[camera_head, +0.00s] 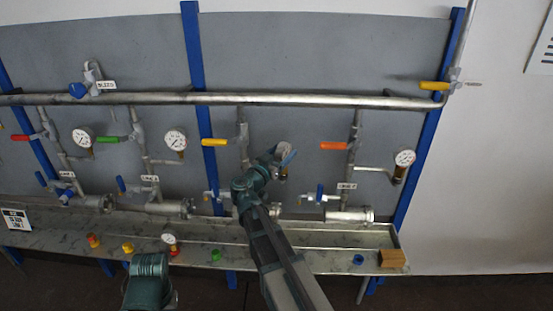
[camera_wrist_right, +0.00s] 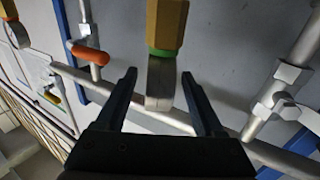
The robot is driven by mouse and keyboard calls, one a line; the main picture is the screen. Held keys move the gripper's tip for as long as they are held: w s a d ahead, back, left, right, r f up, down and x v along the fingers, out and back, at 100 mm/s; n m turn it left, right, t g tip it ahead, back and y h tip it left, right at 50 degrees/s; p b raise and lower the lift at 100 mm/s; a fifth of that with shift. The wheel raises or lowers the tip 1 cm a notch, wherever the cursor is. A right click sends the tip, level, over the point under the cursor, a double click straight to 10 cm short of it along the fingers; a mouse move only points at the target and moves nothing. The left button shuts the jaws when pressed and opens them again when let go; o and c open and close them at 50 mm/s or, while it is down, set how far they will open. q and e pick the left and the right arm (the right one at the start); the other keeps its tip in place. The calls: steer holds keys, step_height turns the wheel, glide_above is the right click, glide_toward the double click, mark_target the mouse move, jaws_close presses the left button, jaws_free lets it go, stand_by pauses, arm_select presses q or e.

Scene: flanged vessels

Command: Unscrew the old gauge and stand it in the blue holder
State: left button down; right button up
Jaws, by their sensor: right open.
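The gauge at the third branch is edge-on in the right wrist view, a grey round case (camera_wrist_right: 160,85) with a green band and a brass hex nut (camera_wrist_right: 166,25). In the head view it is largely hidden by my right gripper (camera_head: 287,155). The gripper is open; in the wrist view its two fingers (camera_wrist_right: 158,90) stand either side of the case, with visible gaps. I cannot tell how deep the case sits between them. The blue holder (camera_head: 358,259) is a small ring, seemingly empty, at the right of the bench. My left gripper is out of view.
A brown block (camera_head: 392,258) is right of the blue holder. An orange valve handle (camera_head: 333,146) and a long horizontal pipe (camera_head: 300,99) are near my right gripper.

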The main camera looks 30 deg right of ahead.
steer(key=shift+w+d, duration=0.2)
steer(key=shift+d, duration=0.1)
jaws_close()
stand_by(0.4)
